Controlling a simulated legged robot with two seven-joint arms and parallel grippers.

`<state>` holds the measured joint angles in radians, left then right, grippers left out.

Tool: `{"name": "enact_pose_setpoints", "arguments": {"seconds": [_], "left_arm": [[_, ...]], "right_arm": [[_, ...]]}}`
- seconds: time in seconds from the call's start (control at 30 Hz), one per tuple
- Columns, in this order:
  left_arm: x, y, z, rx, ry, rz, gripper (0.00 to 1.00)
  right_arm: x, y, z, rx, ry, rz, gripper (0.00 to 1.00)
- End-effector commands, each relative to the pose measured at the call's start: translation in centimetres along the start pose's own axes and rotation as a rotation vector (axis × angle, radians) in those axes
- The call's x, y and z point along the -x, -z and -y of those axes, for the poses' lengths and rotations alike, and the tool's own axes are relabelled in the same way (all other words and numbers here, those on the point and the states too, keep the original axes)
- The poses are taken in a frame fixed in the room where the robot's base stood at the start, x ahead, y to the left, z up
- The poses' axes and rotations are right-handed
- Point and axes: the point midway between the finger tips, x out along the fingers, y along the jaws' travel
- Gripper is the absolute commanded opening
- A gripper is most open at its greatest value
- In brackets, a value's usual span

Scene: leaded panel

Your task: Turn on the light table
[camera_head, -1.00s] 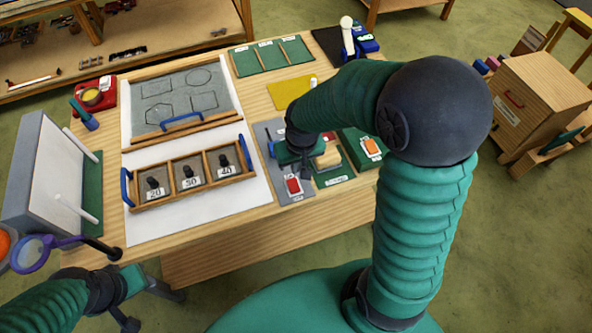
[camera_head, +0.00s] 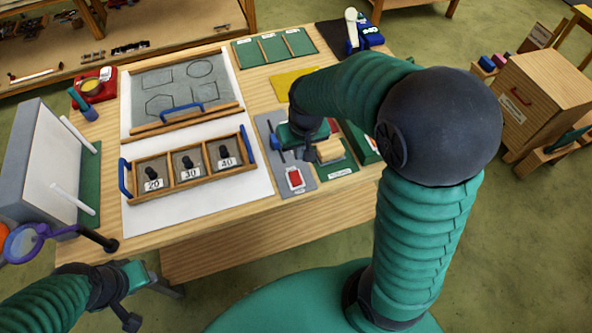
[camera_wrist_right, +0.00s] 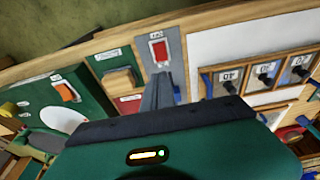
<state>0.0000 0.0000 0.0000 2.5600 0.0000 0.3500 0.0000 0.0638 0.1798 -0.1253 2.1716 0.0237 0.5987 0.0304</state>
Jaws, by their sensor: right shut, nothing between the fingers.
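A red rocker switch (camera_head: 295,179) sits on a grey plate (camera_head: 303,189) at the table's near edge, right of a white panel (camera_head: 200,215). It also shows in the right wrist view (camera_wrist_right: 159,50). My right gripper (camera_wrist_right: 163,80) is shut and empty, its fingertips over the grey plate just short of the red switch; I cannot tell if they touch the plate. In the head view my right gripper (camera_head: 302,153) is partly hidden by its arm. My left gripper (camera_head: 138,300) is low at the left, away from the switch; its jaw state is unclear.
A tray with several dark knobs (camera_head: 187,165) lies on the white panel, with a grey slate (camera_head: 182,88) behind. A wooden block (camera_head: 329,151) sits right of the grey plate. A green box with an orange switch (camera_wrist_right: 66,91) is beyond it. A grey-white stand (camera_head: 48,165) is at left.

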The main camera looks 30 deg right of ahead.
Motion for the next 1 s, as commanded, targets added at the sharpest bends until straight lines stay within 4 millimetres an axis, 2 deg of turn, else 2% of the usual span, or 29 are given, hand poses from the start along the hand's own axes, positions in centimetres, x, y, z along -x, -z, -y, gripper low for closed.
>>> {"name": "enact_pose_setpoints", "arguments": {"seconds": [0.17, 0.5, 0.7, 0.83, 1.0], "left_arm": [[0.1, 0.0, 0.0, 0.0, 0.0, 0.0, 0.38], [0.4, 0.1, 0.0, 0.0, 0.0, 0.0, 0.38], [0.8, 0.2, 0.0, 0.0, 0.0, 0.0, 0.38], [0.9, 0.2, 0.0, 0.0, 0.0, 0.0, 0.38], [0.8, 0.2, 0.0, 0.0, 0.0, 0.0, 0.38]], "right_arm": [[-1.7, -0.1, 0.0, 0.0, -0.001, 0.005, 0.0], [-8.9, -0.2, 0.0, -0.001, -0.001, 0.007, 0.0], [-12.5, -0.1, 0.0, 0.0, -0.001, 0.004, 0.0], [-13.7, -0.1, 0.0, 0.0, 0.0, 0.002, 0.0], [-14.0, -0.1, 0.0, 0.0, 0.0, 0.0, 0.0]]}}
